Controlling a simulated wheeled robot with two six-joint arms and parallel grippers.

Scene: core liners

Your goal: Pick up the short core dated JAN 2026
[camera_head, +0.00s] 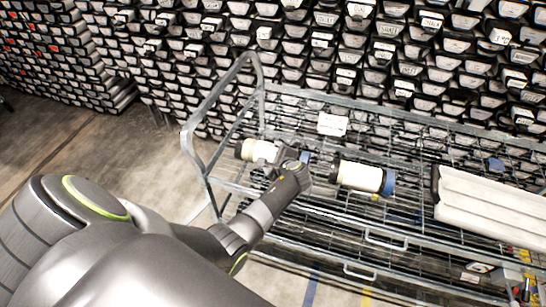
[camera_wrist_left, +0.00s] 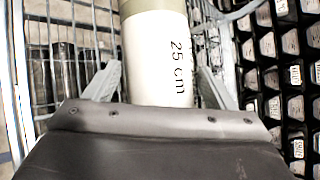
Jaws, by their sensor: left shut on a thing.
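A short white core (camera_head: 257,150) with a dark end cap lies at the left end of the wire trolley; a bit of blue shows at its other end beside my gripper. My left gripper (camera_head: 287,163) is shut on this core, its fingers on either side. In the left wrist view the core (camera_wrist_left: 158,60) shows "25 cm" and a grey-olive end between the fingers (camera_wrist_left: 157,85). A second short core (camera_head: 358,176), white with a black cap and a blue cap, lies to the right, apart from my gripper. No date is readable on either core. My right gripper is not in view.
The metal wire trolley (camera_head: 205,160) has a raised end frame at left. A white sign (camera_head: 332,124) hangs on its back rail. A long white core box (camera_head: 490,205) lies at right. Racks of stacked trays (camera_head: 400,60) stand close behind. Bare floor (camera_head: 150,165) is at left.

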